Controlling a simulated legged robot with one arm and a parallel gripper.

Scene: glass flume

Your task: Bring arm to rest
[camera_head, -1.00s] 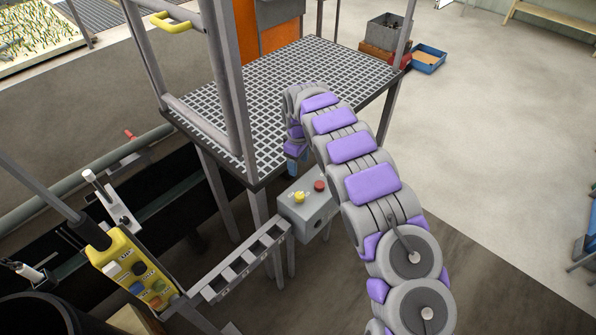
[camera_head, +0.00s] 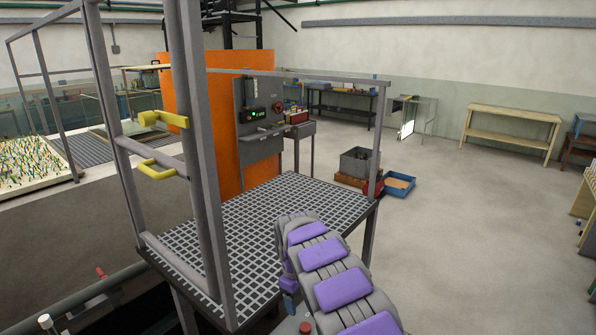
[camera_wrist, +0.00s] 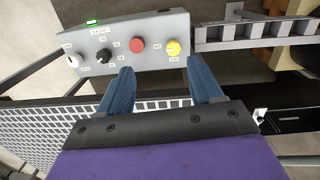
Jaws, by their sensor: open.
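My arm with purple pads reaches up from the bottom of the head view over the near edge of the grated platform (camera_head: 240,222). In the wrist view my gripper (camera_wrist: 163,88) is open, its two blue fingers apart with nothing between them. Just beyond the fingertips is a grey control box (camera_wrist: 120,45) with a red button (camera_wrist: 138,44), a yellow button (camera_wrist: 173,47), a black knob (camera_wrist: 103,56) and a white knob (camera_wrist: 72,61).
An orange panel (camera_head: 210,110) and control cabinet (camera_head: 262,115) stand behind the platform. A grey crate (camera_head: 358,163) and blue tray (camera_head: 399,184) lie beyond. Open floor lies right.

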